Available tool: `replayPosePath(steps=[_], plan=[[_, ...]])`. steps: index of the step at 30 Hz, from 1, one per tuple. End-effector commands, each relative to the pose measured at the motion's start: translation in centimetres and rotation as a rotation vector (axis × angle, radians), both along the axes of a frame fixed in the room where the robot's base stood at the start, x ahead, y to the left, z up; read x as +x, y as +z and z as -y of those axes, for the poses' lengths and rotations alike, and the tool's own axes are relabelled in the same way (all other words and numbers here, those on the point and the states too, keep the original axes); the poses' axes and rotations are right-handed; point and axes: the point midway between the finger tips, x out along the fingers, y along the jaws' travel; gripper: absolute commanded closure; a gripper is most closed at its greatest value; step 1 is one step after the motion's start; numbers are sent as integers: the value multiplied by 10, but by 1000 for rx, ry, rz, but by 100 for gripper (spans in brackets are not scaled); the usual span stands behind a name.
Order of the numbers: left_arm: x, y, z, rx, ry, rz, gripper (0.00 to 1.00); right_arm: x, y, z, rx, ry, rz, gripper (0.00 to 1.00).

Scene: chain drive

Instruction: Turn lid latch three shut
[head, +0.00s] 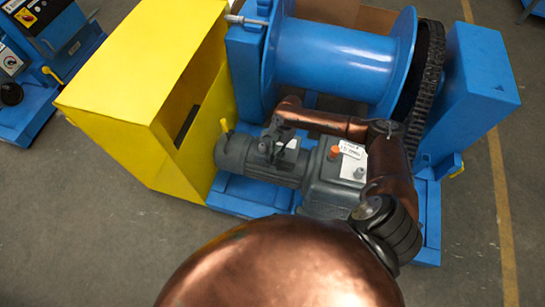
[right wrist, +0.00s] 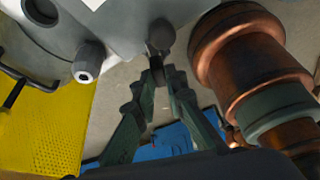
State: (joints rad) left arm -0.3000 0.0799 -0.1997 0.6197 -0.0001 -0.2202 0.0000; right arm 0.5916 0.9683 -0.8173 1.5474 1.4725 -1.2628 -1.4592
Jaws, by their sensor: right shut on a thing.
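My right gripper (head: 276,147) is over the grey motor (head: 262,160), near its joint with the gearbox. In the right wrist view its two fingers (right wrist: 159,78) are close together on a small dark knobbed lever (right wrist: 160,36). The lever looks like a lid latch and stands at the edge of a grey housing (right wrist: 120,25). I cannot read a number on it or tell its exact angle. In the head view my wrist and fingers hide the lever. My left gripper is not in view.
A yellow guard box (head: 120,110) stands left of the motor. The blue drum (head: 340,60) and black chain (head: 432,65) are behind. A gearbox with an orange cap (head: 334,152) lies right of the fingers. A grey fitting (right wrist: 88,62) is close by. Floor is clear in front left.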

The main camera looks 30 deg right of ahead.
Motion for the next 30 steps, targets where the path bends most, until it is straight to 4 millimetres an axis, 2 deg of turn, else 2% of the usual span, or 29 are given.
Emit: replayPosePath(steps=[6, 15, 30], plan=[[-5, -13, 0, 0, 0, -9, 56, 1, -3, 1, -3, 168, 0, 100], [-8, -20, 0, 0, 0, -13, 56, 1, -1, 1, -4, 316, 1, 100], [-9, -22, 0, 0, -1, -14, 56, 1, 0, 1, -3, 368, 2, 100]])
